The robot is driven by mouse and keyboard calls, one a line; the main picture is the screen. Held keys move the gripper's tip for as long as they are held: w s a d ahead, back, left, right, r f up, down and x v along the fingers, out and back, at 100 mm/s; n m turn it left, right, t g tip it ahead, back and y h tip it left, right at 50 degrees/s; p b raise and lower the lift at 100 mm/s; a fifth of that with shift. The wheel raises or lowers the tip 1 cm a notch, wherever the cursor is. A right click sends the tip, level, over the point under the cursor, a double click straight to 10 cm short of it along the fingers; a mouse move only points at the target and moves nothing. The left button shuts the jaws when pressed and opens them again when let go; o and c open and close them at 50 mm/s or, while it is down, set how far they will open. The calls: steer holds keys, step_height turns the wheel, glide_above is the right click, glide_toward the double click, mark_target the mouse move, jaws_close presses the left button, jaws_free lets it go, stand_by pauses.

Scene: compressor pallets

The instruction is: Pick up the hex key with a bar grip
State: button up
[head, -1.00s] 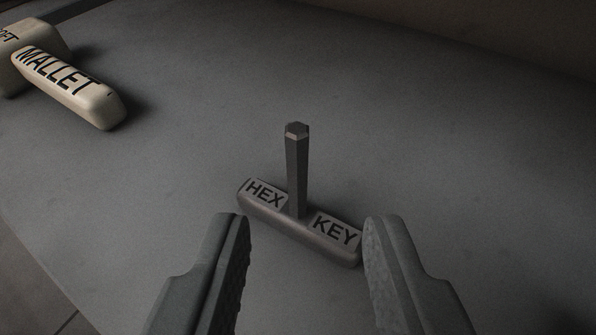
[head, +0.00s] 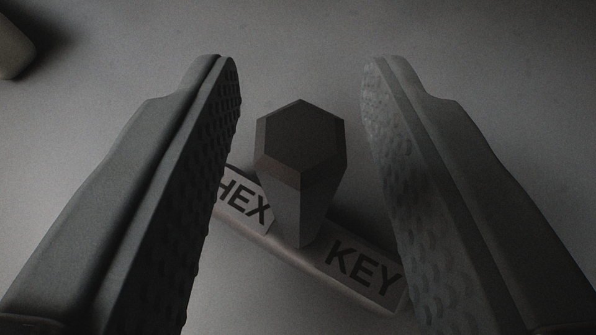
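The hex key (head: 302,146) has a dark six-sided shaft that stands up toward the camera from a bar grip (head: 313,262). The bar is labelled HEX and KEY and lies slanted on the grey surface, its right end lower in the picture. My gripper (head: 301,75) is open, with one finger to the left of the shaft and one to the right. Gaps show on both sides of the shaft, so the fingers do not touch it. The fingers cover parts of the bar's two ends.
The grey tabletop (head: 300,40) around the hex key is clear. A pale object (head: 12,50), the mallet's end, shows at the upper left edge, well away from my fingers.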

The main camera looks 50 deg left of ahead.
jaws_close()
steer(key=shift+r, duration=0.1)
